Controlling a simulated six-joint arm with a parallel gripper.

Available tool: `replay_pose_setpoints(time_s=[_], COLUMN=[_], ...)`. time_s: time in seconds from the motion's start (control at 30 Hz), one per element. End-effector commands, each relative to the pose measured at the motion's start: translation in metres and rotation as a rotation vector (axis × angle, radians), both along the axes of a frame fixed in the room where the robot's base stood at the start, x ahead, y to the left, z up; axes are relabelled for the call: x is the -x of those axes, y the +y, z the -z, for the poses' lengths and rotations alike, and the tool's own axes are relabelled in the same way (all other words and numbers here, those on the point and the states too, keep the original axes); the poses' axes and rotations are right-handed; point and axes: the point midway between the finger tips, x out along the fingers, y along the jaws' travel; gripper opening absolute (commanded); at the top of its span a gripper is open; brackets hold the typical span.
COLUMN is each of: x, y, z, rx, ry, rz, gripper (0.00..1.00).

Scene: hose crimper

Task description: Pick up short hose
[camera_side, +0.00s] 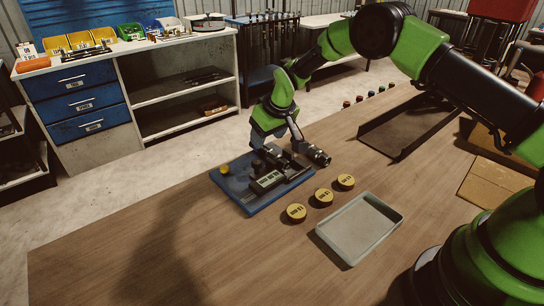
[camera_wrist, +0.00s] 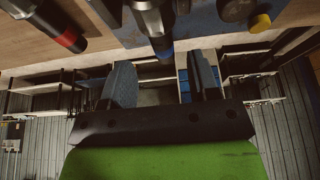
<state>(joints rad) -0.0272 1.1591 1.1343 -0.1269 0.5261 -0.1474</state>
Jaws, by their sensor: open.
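My gripper (camera_wrist: 163,78) shows in the wrist view with its two fingers apart and nothing between them. In the side view my gripper (camera_side: 282,135) is low over the back of a blue tray (camera_side: 226,184), close to dark metal tool parts. I cannot surely single out the short hose. In the wrist view a dark cylinder with a red band (camera_wrist: 58,30) lies at upper left, and another dark cylinder with a blue end (camera_wrist: 155,28) is at top centre, just beyond the fingers. The gripper hides part of the tray contents in the side view.
A labelled dark device (camera_side: 267,182) is on the blue tray. Yellow round tins (camera_side: 296,212) and an empty grey tray (camera_side: 360,228) stand in front. A dark open tray (camera_side: 408,125) and several small coloured pieces (camera_side: 368,95) are farther back. The table's left front is bare.

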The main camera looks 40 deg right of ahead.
Motion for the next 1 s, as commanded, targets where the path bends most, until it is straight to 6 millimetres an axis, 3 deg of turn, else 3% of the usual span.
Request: replay_pose_setpoints(time_s=[0.3,0.67,0.9,1.0], x=[-0.013,-0.015,-0.015,-0.015], y=[0.003,0.003,0.003,0.003], z=[0.039,0.045,0.045,0.045], rx=[-0.001,-0.001,-0.002,-0.002], ry=[0.001,0.002,0.004,0.003], rz=[0.0,-0.002,-0.001,-0.001], gripper=[0.55,0.55,0.0,0.0])
